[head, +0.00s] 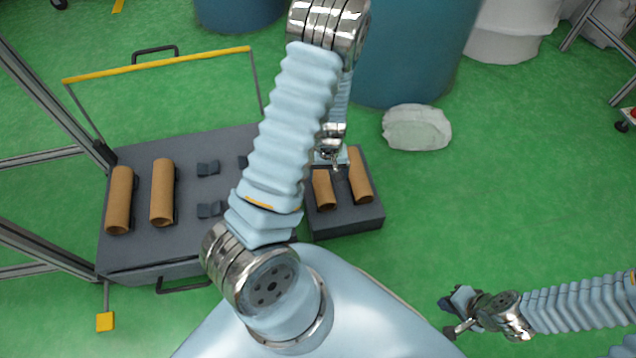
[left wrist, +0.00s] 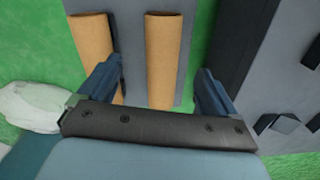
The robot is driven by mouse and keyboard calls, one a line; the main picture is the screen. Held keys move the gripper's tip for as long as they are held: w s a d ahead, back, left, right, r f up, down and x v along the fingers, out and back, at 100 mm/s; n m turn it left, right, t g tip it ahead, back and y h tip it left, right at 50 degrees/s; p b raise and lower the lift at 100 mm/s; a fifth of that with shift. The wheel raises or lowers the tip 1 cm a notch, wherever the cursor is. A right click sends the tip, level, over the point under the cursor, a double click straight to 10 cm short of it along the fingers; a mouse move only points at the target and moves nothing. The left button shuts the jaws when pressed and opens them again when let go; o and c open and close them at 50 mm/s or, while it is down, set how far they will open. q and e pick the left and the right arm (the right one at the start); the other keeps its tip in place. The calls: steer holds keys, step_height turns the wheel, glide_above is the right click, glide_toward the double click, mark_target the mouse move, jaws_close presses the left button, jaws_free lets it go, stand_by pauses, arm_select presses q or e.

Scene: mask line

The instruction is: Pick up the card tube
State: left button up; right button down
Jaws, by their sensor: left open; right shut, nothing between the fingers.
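Two brown card tubes lie side by side on a small dark grey block, the left one (head: 323,190) and the right one (head: 360,178) in the head view. My left gripper (head: 336,165) is open above this block, its fingers partly hidden by my own arm. In the left wrist view, one tube (left wrist: 163,55) lies in the gap between the open fingers, with nothing gripped. The other tube (left wrist: 92,50) runs beside and partly behind the left finger. My right gripper (head: 455,316) is shut and empty, low at the right over the floor.
A wide grey cart (head: 145,250) with a yellow-topped handle stands at the left and carries two more brown tubes (head: 119,200) and small dark holders. A white lump (head: 416,128) lies on the green floor. Blue barrels (head: 410,50) stand behind.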

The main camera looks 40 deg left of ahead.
mark_target(321, 176)
arm_select(q)
steer(key=w+a+r+n+b, duration=0.1)
steer(key=w+a+n, duration=0.1)
steer(key=a, duration=0.2)
steer(key=f+b, duration=0.1)
steer(key=f, duration=0.2)
steer(key=f+b, duration=0.1)
steer(key=f, duration=0.3)
steer(key=shift+w+a, duration=0.15)
steer(key=shift+w, duration=0.05)
step_height(321, 176, down, 6)
steer(key=shift+w+r+b, duration=0.1)
steer(key=shift+r+b, duration=0.1)
steer(key=shift+b, duration=0.75)
arm_select(e)
step_height(321, 176, down, 6)
steer(key=shift+r, duration=0.15)
arm_select(q)
steer(key=shift+c, duration=0.4)
steer(key=c, duration=1)
